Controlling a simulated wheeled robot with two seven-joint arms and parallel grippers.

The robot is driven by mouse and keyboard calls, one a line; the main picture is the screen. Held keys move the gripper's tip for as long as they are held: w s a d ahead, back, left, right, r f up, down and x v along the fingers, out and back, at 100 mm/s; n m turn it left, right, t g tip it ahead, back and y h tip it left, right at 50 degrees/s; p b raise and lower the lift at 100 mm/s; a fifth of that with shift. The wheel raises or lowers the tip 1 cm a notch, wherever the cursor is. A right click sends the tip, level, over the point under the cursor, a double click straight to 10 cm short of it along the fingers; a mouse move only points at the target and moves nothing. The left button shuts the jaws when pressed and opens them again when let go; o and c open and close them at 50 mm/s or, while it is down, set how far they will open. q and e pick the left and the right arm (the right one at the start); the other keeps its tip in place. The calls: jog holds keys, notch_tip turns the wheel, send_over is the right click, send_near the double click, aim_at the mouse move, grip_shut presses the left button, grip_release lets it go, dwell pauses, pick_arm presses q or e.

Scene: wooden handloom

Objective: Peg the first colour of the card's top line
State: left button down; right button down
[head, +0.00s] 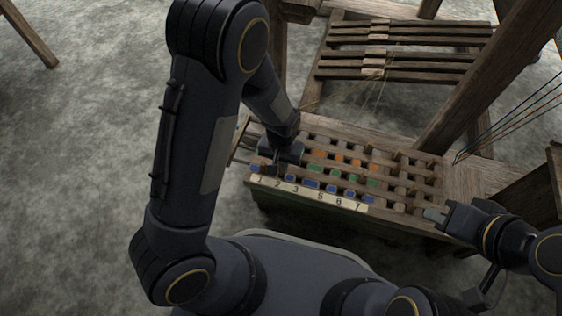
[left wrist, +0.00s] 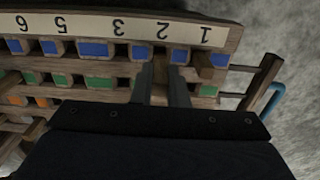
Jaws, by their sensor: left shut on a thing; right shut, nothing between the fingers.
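The wooden peg board (head: 408,205) has rows of blue, green and orange squares beside its holes. A white number strip (head: 310,194) runs along its near edge; it shows upside down in the left wrist view (left wrist: 120,25). My left gripper (head: 275,166) is low over the board's left end, near numbers 1 and 2. In the left wrist view its fingers (left wrist: 162,88) are shut on a small wooden peg (left wrist: 160,94), close to the blue row (left wrist: 180,56); whether it sits in a hole is unclear. My right gripper (head: 438,214) is shut and empty at the board's right end. I cannot make out the card.
Grey floor (head: 80,200) is clear at the left.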

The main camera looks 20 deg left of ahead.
aim_at(281, 171)
pick_arm(q)
jog(key=shift+f+b, duration=1.2)
jog(key=shift+f, duration=0.65)
jog(key=c, duration=1.3)
grip_release()
jog(key=shift+c, duration=0.2)
jog(key=shift+r, duration=0.1)
notch_tip(281, 171, up, 6)
jog(key=p, duration=0.3)
jog(key=shift+r+p, duration=0.2)
jog(key=shift+p, duration=0.1)
jog(key=shift+r, duration=0.65)
